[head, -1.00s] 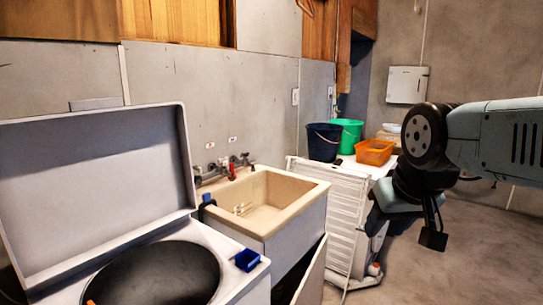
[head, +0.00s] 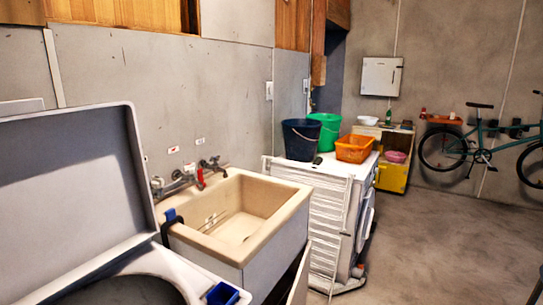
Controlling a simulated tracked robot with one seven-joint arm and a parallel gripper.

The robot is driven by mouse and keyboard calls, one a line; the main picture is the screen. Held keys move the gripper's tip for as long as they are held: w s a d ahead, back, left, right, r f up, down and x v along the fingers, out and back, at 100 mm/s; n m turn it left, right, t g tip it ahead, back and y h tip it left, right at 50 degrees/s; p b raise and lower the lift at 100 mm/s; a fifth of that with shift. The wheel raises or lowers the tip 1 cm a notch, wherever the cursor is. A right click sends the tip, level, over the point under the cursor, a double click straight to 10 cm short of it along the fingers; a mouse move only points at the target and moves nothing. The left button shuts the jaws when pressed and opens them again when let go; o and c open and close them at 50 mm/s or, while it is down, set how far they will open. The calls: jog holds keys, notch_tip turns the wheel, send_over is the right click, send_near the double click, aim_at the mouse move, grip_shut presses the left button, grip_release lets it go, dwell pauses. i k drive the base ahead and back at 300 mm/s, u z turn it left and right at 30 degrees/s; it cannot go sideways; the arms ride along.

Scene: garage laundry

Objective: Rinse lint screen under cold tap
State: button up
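The beige laundry sink (head: 262,222) stands against the wall at centre left. A metal tap set is mounted on the wall above it, with a left tap (head: 157,185), a right tap (head: 210,163) and a red part (head: 200,178) between them. Two small labels (head: 173,150) are on the wall above the taps; I cannot read which is cold. Pale slim items (head: 212,218) lie in the basin, too small to identify. I cannot make out a lint screen. My gripper is not in view.
An open-lidded white machine (head: 70,190) fills the left foreground, with a small blue box (head: 222,293) at its corner. A white appliance (head: 325,172) right of the sink bears dark blue and green buckets and an orange basin (head: 354,148).

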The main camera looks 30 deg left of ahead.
aim_at(215, 158)
jog(key=z, duration=0.9)
jog(key=i, duration=1.6)
jog(key=u, duration=3.25)
jog(key=i, duration=1)
jog(key=z, duration=0.05)
